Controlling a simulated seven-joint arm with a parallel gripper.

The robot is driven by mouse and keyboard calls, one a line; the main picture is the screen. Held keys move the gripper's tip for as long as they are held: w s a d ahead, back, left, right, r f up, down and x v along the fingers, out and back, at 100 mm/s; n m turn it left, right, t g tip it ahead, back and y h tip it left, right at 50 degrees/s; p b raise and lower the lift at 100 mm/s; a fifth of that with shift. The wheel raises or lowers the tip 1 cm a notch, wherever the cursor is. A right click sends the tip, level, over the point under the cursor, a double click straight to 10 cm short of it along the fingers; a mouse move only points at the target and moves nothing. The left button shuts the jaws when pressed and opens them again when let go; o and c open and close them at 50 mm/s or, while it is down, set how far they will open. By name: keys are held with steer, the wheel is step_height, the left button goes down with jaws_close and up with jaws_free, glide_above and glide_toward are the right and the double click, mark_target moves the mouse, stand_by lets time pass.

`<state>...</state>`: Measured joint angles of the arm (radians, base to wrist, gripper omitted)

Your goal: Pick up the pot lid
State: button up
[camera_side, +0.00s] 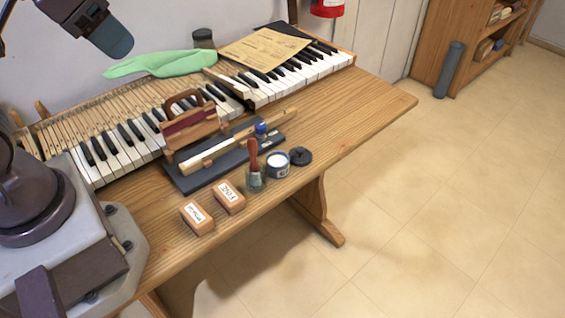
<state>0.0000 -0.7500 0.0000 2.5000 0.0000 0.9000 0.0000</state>
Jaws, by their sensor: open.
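The pot lid (301,156) is a small dark round disc with a knob on top. It lies on the wooden table just right of the pot (279,166), a small dark jar with a label and white contents, open at the top. My gripper (117,44) is at the upper left, high above the keyboard and far from the lid. It is open, with nothing seen in it; its fingers show poorly from this angle.
A glass jar with a red-handled brush (254,172) stands left of the pot. Two labelled blocks (229,197) (196,217) lie in front. A dark board (190,180) carries a wooden key. The piano keys (125,150) run behind. Table right of the lid is clear.

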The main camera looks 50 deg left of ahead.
steer(key=shift+o, duration=0.3)
steer(key=o, duration=0.9)
steer(key=shift+f, duration=0.1)
steer(key=n+g, duration=0.2)
steer(key=g, duration=0.4)
glide_above(301, 147)
step_height(301, 147, down, 22)
steer(key=f, duration=0.6)
steer(key=shift+s+d+f, duration=0.1)
steer(key=shift+s+f, duration=0.1)
steer(key=shift+f, duration=0.2)
steer(key=shift+w+f, duration=0.2)
steer(key=shift+f, duration=2.8)
